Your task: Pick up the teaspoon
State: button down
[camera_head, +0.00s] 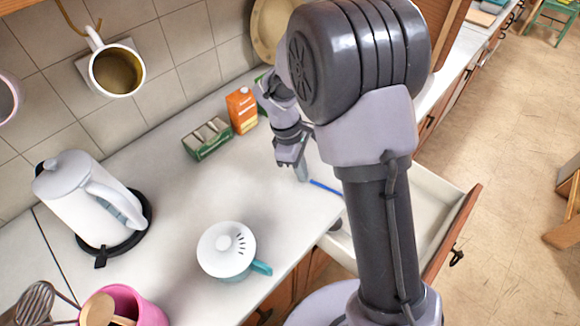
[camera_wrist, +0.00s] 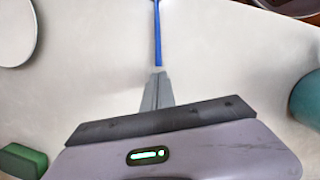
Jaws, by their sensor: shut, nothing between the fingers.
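A thin blue object, which looks like the teaspoon (camera_head: 326,188), lies on the white worktop (camera_head: 190,190) near its front edge. In the wrist view the blue length (camera_wrist: 157,38) runs up from just beyond my fingertips to the top edge. Its far end is cut off there, so I cannot see a bowl. My gripper (camera_head: 302,177) points down close to its left end in the head view. In the wrist view my gripper (camera_wrist: 158,76) has its fingers together and empty, with the blue length just ahead of the tips. I cannot tell whether they touch.
An open drawer (camera_head: 438,215) juts out at the right, partly behind my arm.

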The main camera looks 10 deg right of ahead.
aim_at(318, 183)
jog(key=shift+s+d, duration=0.1)
jog(key=shift+d, duration=0.15)
jog(key=shift+s+d+r+p, duration=0.1)
jog(key=shift+s+d+p, duration=0.2)
jog(key=shift+d, duration=0.25)
jog(key=shift+s+d+r+p, duration=0.1)
jog(key=shift+s+d+p, duration=0.1)
jog(key=shift+s+d, duration=0.25)
jog(key=shift+d+f, duration=0.1)
jog(key=shift+d, duration=0.35)
jog(key=shift+f, duration=0.1)
jog(key=shift+a, duration=0.1)
